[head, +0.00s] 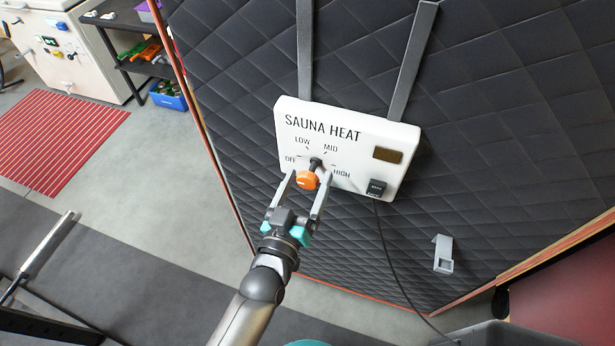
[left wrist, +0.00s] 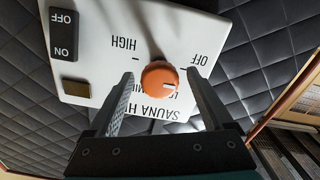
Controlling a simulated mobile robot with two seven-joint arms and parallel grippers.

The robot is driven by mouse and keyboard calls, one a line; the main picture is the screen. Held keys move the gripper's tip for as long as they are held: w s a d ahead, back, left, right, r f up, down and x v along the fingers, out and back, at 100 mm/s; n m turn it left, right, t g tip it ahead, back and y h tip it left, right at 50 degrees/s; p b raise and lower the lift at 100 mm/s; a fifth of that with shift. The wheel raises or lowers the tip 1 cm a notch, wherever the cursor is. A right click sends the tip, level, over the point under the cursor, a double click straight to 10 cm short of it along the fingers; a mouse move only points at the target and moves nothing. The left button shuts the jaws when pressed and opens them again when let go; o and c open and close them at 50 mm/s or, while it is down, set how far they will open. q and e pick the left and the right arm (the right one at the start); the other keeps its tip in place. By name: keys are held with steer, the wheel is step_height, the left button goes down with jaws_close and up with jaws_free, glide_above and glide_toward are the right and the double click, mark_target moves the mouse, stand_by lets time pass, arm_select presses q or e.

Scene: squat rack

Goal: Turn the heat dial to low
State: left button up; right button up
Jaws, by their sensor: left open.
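The white sauna heat box (head: 288,112) hangs on a dark quilted wall, marked OFF, LOW, MID and HIGH. Its orange dial (head: 307,181) sits below the marks on a dark stem. In the left wrist view the box appears upside down and the dial (left wrist: 160,78) has a white mark on its right side, roughly toward the OFF and LOW side; the exact setting is hard to tell. My left gripper (head: 309,176) is open, one finger on each side of the dial. Gaps show beside the dial in the wrist view (left wrist: 165,84). My right gripper is not in view.
A black ON/OFF switch (head: 376,188) and a small dark display (head: 387,156) are on the box. A cable (head: 387,250) hangs below. A grey hook (head: 443,254) is on the wall at right. A shelf and red mat (head: 52,140) are far left.

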arm_select(q)
steer(key=shift+w+d, duration=0.15)
steer(key=shift+w, duration=0.2)
jaws_close()
stand_by(0.6)
